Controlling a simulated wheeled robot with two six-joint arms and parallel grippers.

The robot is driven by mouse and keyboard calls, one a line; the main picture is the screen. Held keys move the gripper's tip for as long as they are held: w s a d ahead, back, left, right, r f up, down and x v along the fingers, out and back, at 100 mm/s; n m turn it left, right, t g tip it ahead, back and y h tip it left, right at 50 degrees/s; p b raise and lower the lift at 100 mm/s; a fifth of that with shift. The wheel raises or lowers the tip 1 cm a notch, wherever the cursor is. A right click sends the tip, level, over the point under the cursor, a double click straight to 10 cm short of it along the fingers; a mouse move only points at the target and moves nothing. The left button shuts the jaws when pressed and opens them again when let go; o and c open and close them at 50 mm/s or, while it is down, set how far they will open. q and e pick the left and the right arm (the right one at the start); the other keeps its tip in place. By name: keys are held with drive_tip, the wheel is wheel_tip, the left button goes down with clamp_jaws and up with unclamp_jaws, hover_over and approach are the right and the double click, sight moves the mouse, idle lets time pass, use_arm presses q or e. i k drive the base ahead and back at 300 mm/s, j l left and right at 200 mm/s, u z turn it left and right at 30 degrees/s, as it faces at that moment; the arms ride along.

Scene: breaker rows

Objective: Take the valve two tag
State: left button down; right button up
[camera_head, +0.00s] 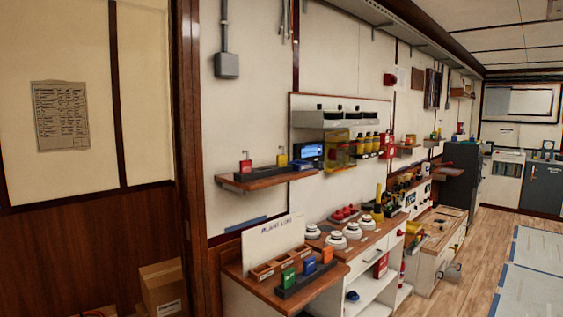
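No lettering that marks the valve two tag can be read from here. On the wall shelf (236,184) above, a red lock-shaped piece (246,163) and a yellow one (282,158) stand by a dark holder. I cannot tell which piece, if any, is the valve two tag. Neither of my grippers is in view.
A white board lettered like "PLANT LINE" (273,241) stands behind the rack. A divided wooden tray (274,266) lies beside it. White round parts (336,240) stand on the counter farther right. Cardboard boxes (162,285) sit lower left.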

sight(280, 160)
drive_tip(key=i+l, duration=0.15)
drive_tip(key=i, duration=0.45)
drive_tip(key=i+l+z, duration=0.1)
drive_tip(key=i, duration=0.5)
drive_tip(key=l, duration=0.1)
